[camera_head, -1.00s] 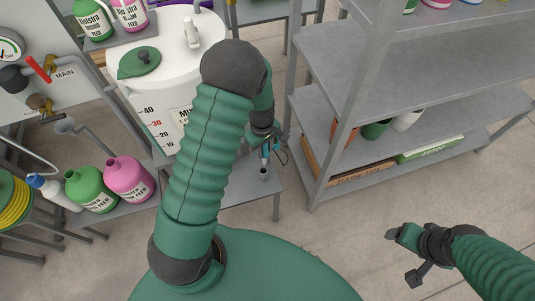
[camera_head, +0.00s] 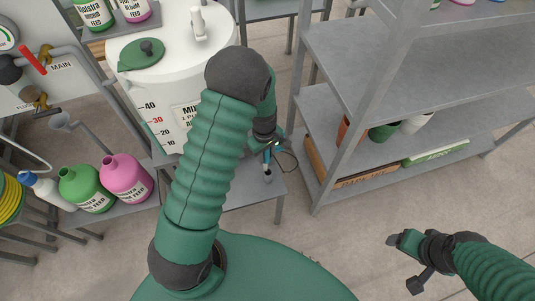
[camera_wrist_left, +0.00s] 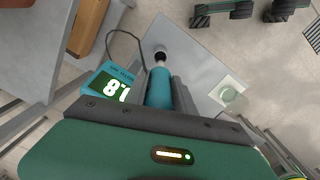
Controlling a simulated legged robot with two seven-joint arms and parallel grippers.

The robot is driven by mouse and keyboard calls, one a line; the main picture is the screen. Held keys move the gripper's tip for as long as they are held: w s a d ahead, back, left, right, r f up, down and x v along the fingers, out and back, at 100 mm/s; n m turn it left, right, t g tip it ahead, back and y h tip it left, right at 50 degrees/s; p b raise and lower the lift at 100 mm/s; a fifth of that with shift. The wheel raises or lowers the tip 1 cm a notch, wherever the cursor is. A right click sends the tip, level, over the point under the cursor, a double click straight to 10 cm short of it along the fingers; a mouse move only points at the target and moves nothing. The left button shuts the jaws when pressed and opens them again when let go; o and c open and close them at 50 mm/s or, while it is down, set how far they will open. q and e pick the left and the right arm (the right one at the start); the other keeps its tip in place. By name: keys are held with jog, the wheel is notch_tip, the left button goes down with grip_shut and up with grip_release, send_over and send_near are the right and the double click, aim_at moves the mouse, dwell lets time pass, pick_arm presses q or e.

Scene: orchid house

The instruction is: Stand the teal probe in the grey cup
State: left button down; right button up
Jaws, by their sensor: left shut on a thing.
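My left gripper (camera_head: 267,150) is shut on the teal probe (camera_wrist_left: 160,86) above the low grey table (camera_head: 240,192). The probe points down, its dark lower end away from the jaws. A teal meter (camera_wrist_left: 108,86) with a lit display hangs beside the probe, with a dark cable. My right gripper (camera_head: 403,262) is open and empty over the floor.
A white tank (camera_head: 165,85) stands behind my left arm. Pink (camera_head: 126,178) and green (camera_head: 87,190) bottles stand left of it. A grey shelf rack (camera_head: 365,50) rises close to the right of the cup. A white square with a pale round piece (camera_wrist_left: 229,95) lies on the table.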

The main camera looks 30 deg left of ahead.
aim_at(269, 160)
pick_arm(q)
jog(key=shift+d+r, duration=0.1)
jog(key=shift+d, duration=0.5)
jog(key=shift+f, duration=0.25)
jog(key=shift+a+f, duration=0.15)
jog(key=shift+a, duration=0.1)
jog(key=shift+d+f+b, duration=0.35)
jog(key=shift+f+b, duration=0.2)
jog(key=shift+f, duration=0.2)
jog(key=shift+f+b, duration=0.35)
jog(key=shift+f, duration=0.35)
pick_arm(e)
jog(key=shift+d+f, duration=0.2)
jog(key=shift+f, duration=0.3)
jog(key=shift+d+f, duration=0.2)
jog(key=shift+f, duration=0.25)
